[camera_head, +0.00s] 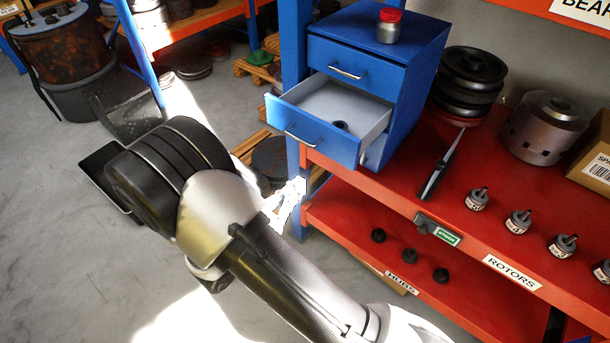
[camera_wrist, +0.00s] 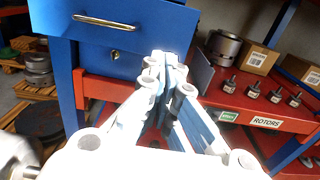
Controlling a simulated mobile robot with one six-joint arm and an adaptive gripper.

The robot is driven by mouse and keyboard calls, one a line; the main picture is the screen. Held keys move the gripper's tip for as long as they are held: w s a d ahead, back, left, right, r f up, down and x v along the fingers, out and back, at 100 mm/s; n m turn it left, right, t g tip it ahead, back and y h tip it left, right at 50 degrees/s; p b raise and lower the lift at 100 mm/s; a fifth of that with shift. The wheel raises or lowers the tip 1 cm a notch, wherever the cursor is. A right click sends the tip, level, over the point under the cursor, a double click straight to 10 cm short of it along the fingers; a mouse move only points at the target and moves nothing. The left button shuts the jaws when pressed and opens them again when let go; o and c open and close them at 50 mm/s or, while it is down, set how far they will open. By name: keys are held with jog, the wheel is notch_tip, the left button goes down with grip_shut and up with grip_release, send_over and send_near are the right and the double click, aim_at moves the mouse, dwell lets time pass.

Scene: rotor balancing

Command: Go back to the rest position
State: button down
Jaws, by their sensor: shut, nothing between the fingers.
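My gripper (camera_wrist: 166,62) is shut and empty, its pale fingers together in the wrist view. In the head view my gripper (camera_head: 289,200) is a bright, washed-out shape beside my arm, in front of the bench's blue post and below the open drawer. The blue drawer cabinet (camera_head: 416,75) stands on the red bench. In the wrist view a blue drawer front (camera_wrist: 110,35) with a metal handle fills the upper left, behind the fingers.
A red-lidded jar (camera_head: 389,28) stands on the cabinet. The red bench (camera_head: 400,185) holds a dark pointed tool (camera_head: 440,168), a grey cylinder (camera_head: 545,128) and several small rotors (camera_head: 477,199). Dark hubs (camera_head: 409,256) sit on the lower shelf. Open grey floor (camera_head: 60,230) lies at left.

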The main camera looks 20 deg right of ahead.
jog(key=s+d+r+m+g+y+b, duration=0.1)
jog(key=s+d+r+m+g+y, duration=0.3)
jog(key=s+d+r+m+g, duration=0.65)
jog(key=s+a+r+m+t+y, duration=0.2)
jog(key=s+a+m+y, duration=0.1)
jog(key=s+m+y, duration=0.2)
jog(key=s+a+r+m+t+y+b, duration=0.1)
jog(key=s+a+m+t+y, duration=0.2)
jog(key=m, duration=0.6)
jog(key=shift+s+a+r+y+b, duration=0.3)
jog(key=shift+s+a+r+y, duration=0.15)
jog(key=shift+s+y, duration=0.95)
jog(key=shift+a+m, duration=0.1)
jog(key=shift+m, duration=0.15)
